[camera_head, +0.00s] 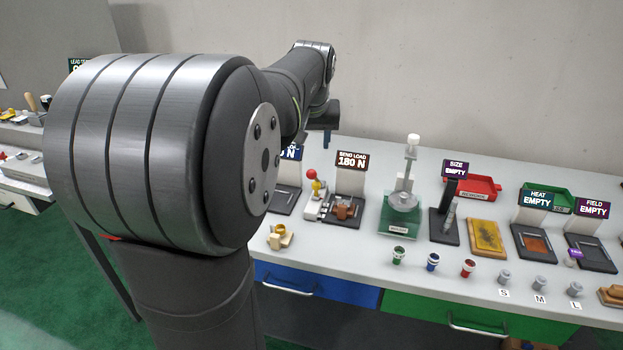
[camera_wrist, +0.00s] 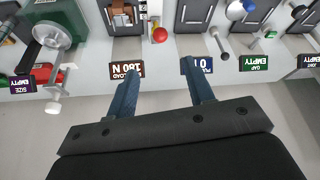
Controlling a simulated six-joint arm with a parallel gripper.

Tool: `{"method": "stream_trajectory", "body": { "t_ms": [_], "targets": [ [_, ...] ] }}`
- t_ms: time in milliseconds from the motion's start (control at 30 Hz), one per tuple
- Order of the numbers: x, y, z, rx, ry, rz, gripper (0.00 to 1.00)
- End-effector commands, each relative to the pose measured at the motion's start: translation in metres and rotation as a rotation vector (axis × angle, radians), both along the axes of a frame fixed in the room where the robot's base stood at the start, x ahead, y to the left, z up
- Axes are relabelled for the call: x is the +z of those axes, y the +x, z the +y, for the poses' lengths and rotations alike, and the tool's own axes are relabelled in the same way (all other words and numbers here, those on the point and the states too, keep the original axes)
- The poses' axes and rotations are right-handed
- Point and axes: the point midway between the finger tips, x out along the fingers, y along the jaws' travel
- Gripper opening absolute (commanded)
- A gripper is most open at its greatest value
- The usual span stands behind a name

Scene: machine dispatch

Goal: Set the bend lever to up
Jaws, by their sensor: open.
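A lever with a red ball knob (camera_head: 312,174) stands on a light base left of the bend load station, whose sign (camera_head: 352,161) reads 180 N. I take it as the bend lever; its exact setting is hard to tell. The red knob also shows in the wrist view (camera_wrist: 159,34), ahead of my fingers and roughly between their lines. My gripper (camera_wrist: 160,68) is open and empty, its two blue fingers wide apart and clear of the knob. In the head view, my gripper (camera_head: 326,136) hangs above and behind the lever, partly hidden by my arm.
A brown part (camera_head: 344,210) sits at the bend station. A green-based device with a round plate (camera_head: 403,200) stands to its right. A yellow part (camera_head: 280,237) lies in front left. In the wrist view, a grey lever (camera_wrist: 219,43) stands near the right finger.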

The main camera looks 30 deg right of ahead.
Motion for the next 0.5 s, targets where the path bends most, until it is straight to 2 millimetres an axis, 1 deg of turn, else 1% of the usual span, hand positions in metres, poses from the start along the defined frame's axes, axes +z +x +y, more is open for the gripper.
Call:
{"method": "stream_trajectory", "body": {
  "t_ms": [167, 500],
  "targets": [
    [-0.029, 0.009, -0.005, 0.000, 0.003, 0.005, 0.48],
    [-0.098, 0.035, -0.018, 0.000, 0.003, 0.006, 0.48]
  ]
}}
